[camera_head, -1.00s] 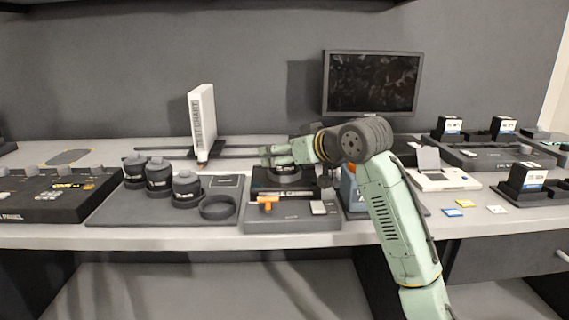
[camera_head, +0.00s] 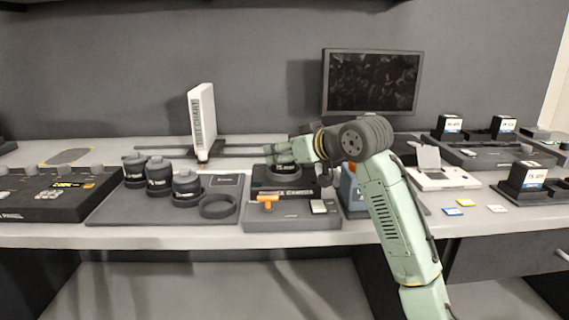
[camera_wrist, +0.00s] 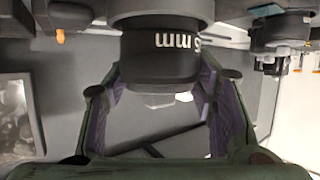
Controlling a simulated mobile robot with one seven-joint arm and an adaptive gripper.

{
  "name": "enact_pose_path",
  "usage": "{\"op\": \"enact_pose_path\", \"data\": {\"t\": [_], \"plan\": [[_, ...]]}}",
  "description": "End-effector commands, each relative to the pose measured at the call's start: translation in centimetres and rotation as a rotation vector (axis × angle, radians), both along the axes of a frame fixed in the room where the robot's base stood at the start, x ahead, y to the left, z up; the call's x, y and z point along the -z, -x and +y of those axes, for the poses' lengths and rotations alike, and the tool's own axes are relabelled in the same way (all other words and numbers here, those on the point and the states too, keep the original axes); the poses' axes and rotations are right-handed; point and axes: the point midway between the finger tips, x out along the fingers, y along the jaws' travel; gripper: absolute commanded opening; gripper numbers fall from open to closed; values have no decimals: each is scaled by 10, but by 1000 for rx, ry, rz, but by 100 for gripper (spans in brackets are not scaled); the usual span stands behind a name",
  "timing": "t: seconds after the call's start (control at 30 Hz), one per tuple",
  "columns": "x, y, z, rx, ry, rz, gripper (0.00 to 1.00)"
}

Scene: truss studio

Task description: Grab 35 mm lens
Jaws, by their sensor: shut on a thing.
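The lens (camera_wrist: 160,62), a dark cylinder with upside-down white lettering ending in "mm", is between my gripper's fingers in the wrist view. The first part of its number is partly hidden. In the head view the dark lens (camera_head: 283,171) shows just above the black camera block (camera_head: 284,187), under my gripper (camera_head: 279,154). My gripper is shut on the lens, with a purple-lined finger on each side. I cannot tell for sure whether the lens is clear of the block.
Three dark lenses (camera_head: 158,177) and an empty ring (camera_head: 218,206) sit on a grey tray to the left. An orange lever (camera_head: 267,199) is in front of the camera block.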

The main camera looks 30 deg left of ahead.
Motion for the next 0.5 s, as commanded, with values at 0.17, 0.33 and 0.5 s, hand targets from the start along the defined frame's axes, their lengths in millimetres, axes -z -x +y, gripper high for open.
{"op": "enact_pose_path", "data": {"t": [0.17,0.33,0.5], "plan": [[-2,0,0,0,-3,-4,2],[-2,0,0,1,-2,-2,2],[-7,0,0,0,-3,-4,2]]}}
